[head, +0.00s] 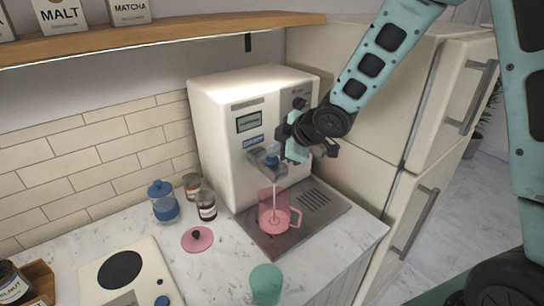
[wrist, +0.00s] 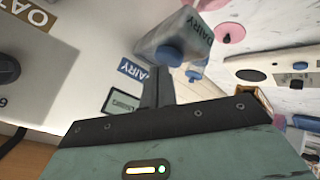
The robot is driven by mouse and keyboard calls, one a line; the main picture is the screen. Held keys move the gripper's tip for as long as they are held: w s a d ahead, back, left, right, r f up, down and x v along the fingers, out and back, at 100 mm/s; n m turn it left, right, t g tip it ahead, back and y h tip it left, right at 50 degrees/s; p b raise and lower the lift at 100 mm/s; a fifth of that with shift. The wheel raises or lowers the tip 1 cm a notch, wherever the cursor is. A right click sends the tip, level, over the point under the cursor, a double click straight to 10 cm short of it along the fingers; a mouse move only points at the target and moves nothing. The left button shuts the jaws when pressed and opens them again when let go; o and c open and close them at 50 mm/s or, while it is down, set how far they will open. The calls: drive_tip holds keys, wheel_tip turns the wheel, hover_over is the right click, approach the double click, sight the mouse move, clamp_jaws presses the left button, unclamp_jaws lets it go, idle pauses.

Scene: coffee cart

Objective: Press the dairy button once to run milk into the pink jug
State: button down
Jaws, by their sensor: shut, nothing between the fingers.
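The white milk machine (head: 215,120) stands on the counter with a blue DAIRY label (head: 253,141) on its front. The label also shows in the wrist view (wrist: 132,69). My gripper (head: 282,131) is shut and empty, its fingers at the machine front just right of this label. The dairy button itself is not visible; my fingers seem to cover it, and I cannot tell whether they touch it. The pink jug (head: 266,221) stands upright on the drip tray (head: 318,222) under the clear spout housing (head: 262,158). A thin pale stream runs from the spout into the jug.
A dark round button (head: 299,103) sits higher on the machine; the wrist view shows an OAT label (wrist: 30,12) near such a button. Jars (head: 206,205), a pink lid (head: 197,239) and a green cup (head: 266,284) stand around. A fridge (head: 365,100) is close on the right.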

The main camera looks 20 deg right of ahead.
sight(275, 161)
drive_tip(key=shift+r, duration=0.55)
drive_tip(key=shift+p, duration=0.3)
wheel_tip(275, 161, up, 5)
drive_tip(key=p, duration=0.4)
drive_tip(key=shift+r+p, duration=0.1)
drive_tip(key=shift+p, duration=0.25)
drive_tip(key=shift+s+a+f, duration=0.15)
drive_tip(key=shift+f, duration=0.1)
drive_tip(key=s+a+f+m+g+h+b, duration=0.1)
drive_tip(key=s+a+f+m+g+b, duration=0.1)
drive_tip(key=s, duration=0.8)
drive_tip(key=s+a+f+m+g+h+b, duration=0.1)
drive_tip(key=s+a+f+m+g+b, duration=0.1)
drive_tip(key=s+b, duration=0.4)
drive_tip(key=s+a+f+m+g+h+b, duration=0.2)
drive_tip(key=s+f+m+g+b, duration=0.1)
drive_tip(key=s, duration=1.3)
wheel_tip(275, 161, down, 3)
drive_tip(key=shift+s+a+g+b, duration=0.15)
drive_tip(key=shift+a+g+b, duration=0.3)
drive_tip(key=shift+b, duration=0.65)
